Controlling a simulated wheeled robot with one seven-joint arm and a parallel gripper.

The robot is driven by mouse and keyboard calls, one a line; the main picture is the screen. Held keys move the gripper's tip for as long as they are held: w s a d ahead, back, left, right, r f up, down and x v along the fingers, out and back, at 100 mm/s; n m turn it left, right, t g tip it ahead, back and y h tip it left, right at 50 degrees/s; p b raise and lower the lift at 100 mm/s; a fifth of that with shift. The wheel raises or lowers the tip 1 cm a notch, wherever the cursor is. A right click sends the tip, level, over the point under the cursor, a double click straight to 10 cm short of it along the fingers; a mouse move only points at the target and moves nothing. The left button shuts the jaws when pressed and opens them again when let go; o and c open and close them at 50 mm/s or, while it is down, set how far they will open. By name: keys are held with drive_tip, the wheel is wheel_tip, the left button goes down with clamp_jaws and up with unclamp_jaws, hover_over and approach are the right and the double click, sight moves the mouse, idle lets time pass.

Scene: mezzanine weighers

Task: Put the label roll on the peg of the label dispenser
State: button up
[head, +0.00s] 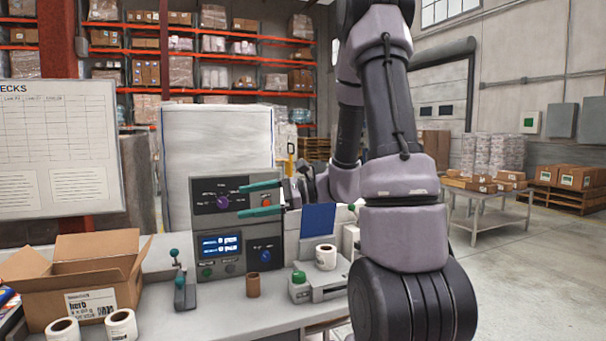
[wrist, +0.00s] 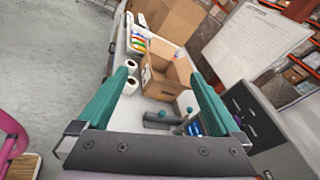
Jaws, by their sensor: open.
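Two white label rolls with dark cores stand at the bench's front left in the head view, a left one (head: 62,329) and a right one (head: 121,325). Both also show in the wrist view, beyond the left finger (wrist: 130,85). Another white roll (head: 326,256) sits on a grey unit with a green knob (head: 310,288), right of centre; I cannot tell whether this unit is the label dispenser. No peg shows clearly. My gripper (head: 240,200) is open and empty, its green fingers pointing left in front of the control panel, above the bench and apart from every roll.
An open cardboard box (head: 90,280) stands behind the two rolls. A lever with green knobs (head: 181,282) and a brown cup (head: 253,285) stand mid-bench. The control panel (head: 235,235) rises behind them. A whiteboard (head: 60,150) is at the left.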

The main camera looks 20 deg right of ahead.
drive_tip(key=s+a+r+n+g+h, duration=0.1)
drive_tip(key=s+r+n+g+h, duration=0.25)
drive_tip(key=s+n+h, duration=0.7)
drive_tip(key=s+d+r+n+t+h, duration=0.1)
drive_tip(key=s+d+r+t+h, duration=0.2)
drive_tip(key=s+d+r+t, duration=0.2)
drive_tip(key=shift+s+d+r+n, duration=0.2)
drive_tip(key=shift+s+d+n, duration=0.15)
drive_tip(key=shift+d, duration=0.95)
drive_tip(key=shift+t, duration=0.25)
